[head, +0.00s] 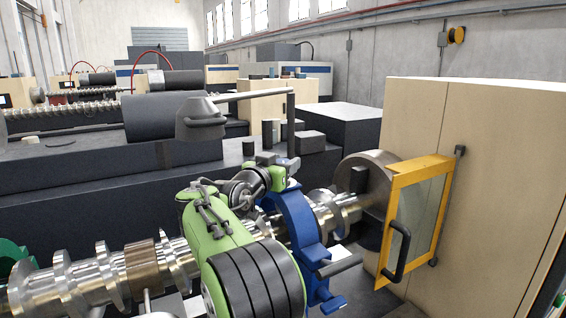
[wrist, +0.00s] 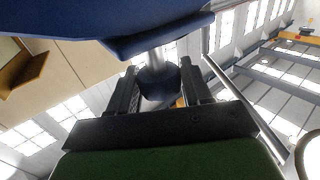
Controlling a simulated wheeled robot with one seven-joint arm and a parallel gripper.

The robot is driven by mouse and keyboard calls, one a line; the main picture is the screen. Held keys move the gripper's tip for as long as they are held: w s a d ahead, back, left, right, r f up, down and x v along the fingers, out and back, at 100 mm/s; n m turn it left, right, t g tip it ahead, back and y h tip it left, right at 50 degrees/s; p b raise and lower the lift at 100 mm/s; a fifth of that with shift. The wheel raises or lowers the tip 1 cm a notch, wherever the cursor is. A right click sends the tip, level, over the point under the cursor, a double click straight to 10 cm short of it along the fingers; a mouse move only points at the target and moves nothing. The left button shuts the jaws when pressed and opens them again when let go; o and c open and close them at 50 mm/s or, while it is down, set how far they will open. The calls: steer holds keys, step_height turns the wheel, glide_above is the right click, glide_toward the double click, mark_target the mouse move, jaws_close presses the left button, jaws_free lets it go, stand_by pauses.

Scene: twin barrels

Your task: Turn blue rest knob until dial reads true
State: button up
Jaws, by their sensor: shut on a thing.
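The blue rest (head: 297,225) stands around a shiny, ridged metal shaft (head: 92,278). In the wrist view the blue rest (wrist: 55,70) fills the upper left, and a pale stem runs from it to a dark knob (wrist: 158,80). My gripper (wrist: 158,92) has its two dark fingers on either side of this knob and is shut on it. In the head view my green arm reaches over the shaft to the rest's left side, hiding the knob and part of the rest. I cannot make out a dial or its reading in either view.
A yellow-framed guard door (head: 405,222) with a black handle stands right of the rest, against a beige cabinet (head: 480,180). A grey lamp on an arm (head: 200,118) hangs behind my arm. Part of a green rest (head: 12,255) shows at the left edge.

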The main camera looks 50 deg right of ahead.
steer(key=shift+g, duration=0.3)
steer(key=o, duration=1)
steer(key=shift+c, duration=0.2)
steer(key=b+v, duration=0.2)
steer(key=v, duration=1.3)
steer(key=shift+a, duration=0.4)
steer(key=shift+f, duration=0.15)
steer(key=s+a+f+n+t+y, duration=0.25)
steer(key=f+n+y, duration=0.25)
steer(key=f+y, duration=0.45)
steer(key=s+a+f+n+y, duration=0.4)
steer(key=s+a+f+n, duration=0.1)
steer(key=s+a, duration=0.3)
steer(key=s+a+f+n+g+y, duration=0.1)
steer(key=s+a+f+n+y, duration=0.3)
steer(key=s+a+f, duration=0.4)
steer(key=shift+s+a+n, duration=0.4)
steer(key=shift+s+a, duration=0.4)
steer(key=shift+s, duration=0.3)
